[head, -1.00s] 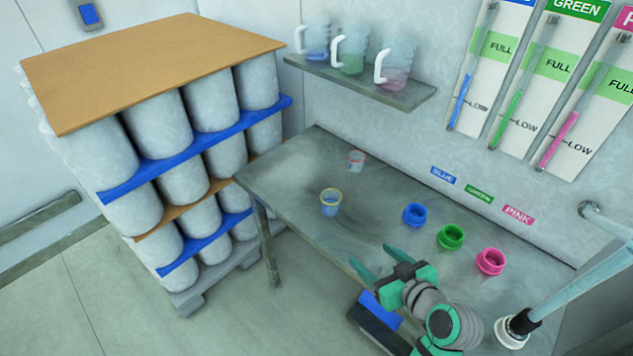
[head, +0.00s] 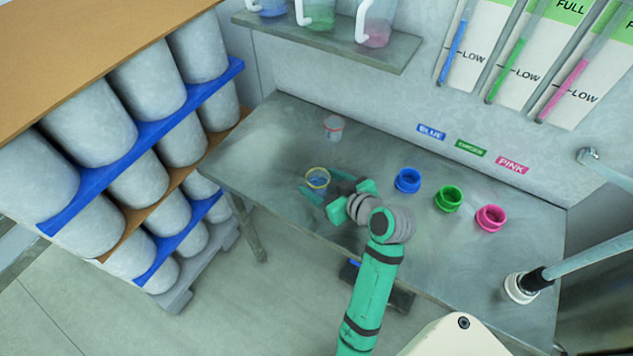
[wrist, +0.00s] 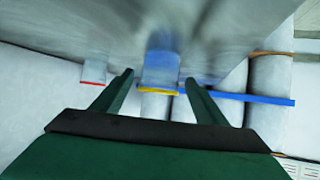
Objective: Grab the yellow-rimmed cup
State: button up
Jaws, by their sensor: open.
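The yellow-rimmed cup (head: 317,178) stands on the metal table (head: 270,130), left of the coloured rings. It is clear with a bluish tint, and its lower part is partly hidden by my gripper in the head view. My gripper (head: 312,194) is open, with its two green fingers reaching toward the cup. In the wrist view the yellow-rimmed cup (wrist: 160,72) shows between and beyond the fingertips of my gripper (wrist: 158,82). I cannot tell whether a finger touches it. A red-rimmed cup (head: 333,127) stands farther back; it also shows left of the fingers in the wrist view (wrist: 94,73).
Blue (head: 407,180), green (head: 447,198) and pink (head: 490,217) rings stand on the table to the right. A shelf (head: 330,40) with three jugs is on the wall above. Stacked white drums (head: 90,117) stand left of the table. A pipe (head: 580,255) is at the right.

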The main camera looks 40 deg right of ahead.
aim_at(313, 177)
jog(key=shift+x, duration=2.95)
jog(key=shift+d+r, duration=0.15)
jog(key=shift+r, duration=0.05)
jog(key=c, duration=1.1)
